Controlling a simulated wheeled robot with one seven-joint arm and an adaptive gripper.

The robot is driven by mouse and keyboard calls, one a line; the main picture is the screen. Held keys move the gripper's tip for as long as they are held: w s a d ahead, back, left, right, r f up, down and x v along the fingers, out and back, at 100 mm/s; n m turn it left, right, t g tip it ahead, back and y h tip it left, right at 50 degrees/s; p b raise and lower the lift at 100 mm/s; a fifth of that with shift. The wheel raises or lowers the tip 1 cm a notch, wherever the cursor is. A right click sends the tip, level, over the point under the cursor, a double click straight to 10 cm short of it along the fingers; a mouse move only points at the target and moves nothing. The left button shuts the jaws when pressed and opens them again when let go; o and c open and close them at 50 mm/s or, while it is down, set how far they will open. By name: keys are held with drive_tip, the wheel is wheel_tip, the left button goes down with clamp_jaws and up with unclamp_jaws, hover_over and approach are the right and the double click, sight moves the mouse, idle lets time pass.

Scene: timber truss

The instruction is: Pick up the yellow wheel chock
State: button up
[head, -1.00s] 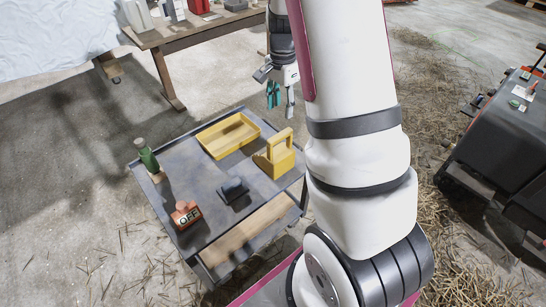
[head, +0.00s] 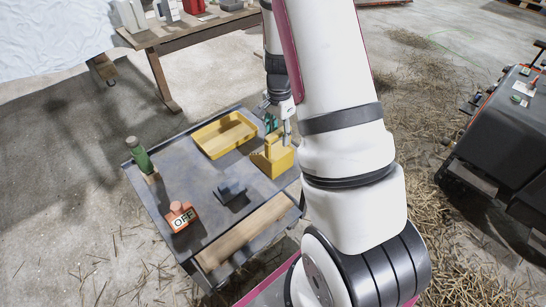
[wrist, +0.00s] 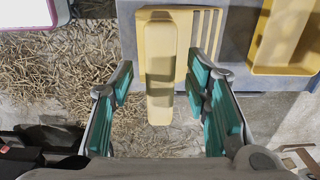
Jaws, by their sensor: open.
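The yellow wheel chock (head: 272,162) stands on the right edge of the grey cart top (head: 190,172). In the wrist view the chock (wrist: 161,42) is below and between my finger pads, with its slotted side at the upper right. My gripper (head: 279,130) is open, with green pads, just above and behind the chock in the head view. In the wrist view my gripper (wrist: 163,72) has one finger left of the chock's long bar and one right of it. Nothing is held. I cannot tell how much height separates them.
A yellow tray (head: 224,134) lies behind the chock. A green bottle (head: 140,155), an orange "OFF" block (head: 180,216) and a dark block (head: 229,190) share the cart. A wooden table (head: 196,25) stands behind. A dark machine (head: 507,135) is at right.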

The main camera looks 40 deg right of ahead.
drive_tip(key=shift+c, duration=0.3)
clamp_jaws()
drive_tip(key=shift+r, duration=0.15)
